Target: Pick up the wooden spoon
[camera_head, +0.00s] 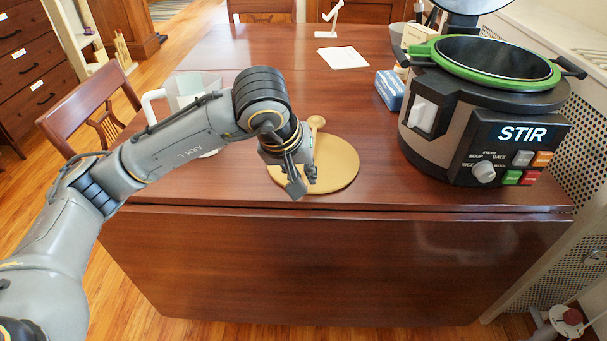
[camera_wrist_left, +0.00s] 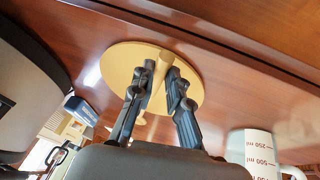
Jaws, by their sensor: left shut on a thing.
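The wooden spoon (camera_head: 316,122) lies over a round tan board (camera_head: 343,172) near the table's front edge. Its bowl shows in the head view just behind my left gripper (camera_head: 303,186), which hides most of the handle. In the left wrist view the spoon's handle (camera_wrist_left: 161,66) runs between the two fingers of my left gripper (camera_wrist_left: 158,82), over the board (camera_wrist_left: 116,62). The left gripper is shut on the spoon. I cannot tell whether the spoon is clear of the board. My right gripper is not in view.
A large cooker (camera_head: 480,110) with a green rim and "STIR" display stands at the right. A blue box (camera_head: 389,91) is beside it. A clear measuring jug (camera_head: 190,88) stands behind my left arm. White paper (camera_head: 342,58) lies farther back on the table.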

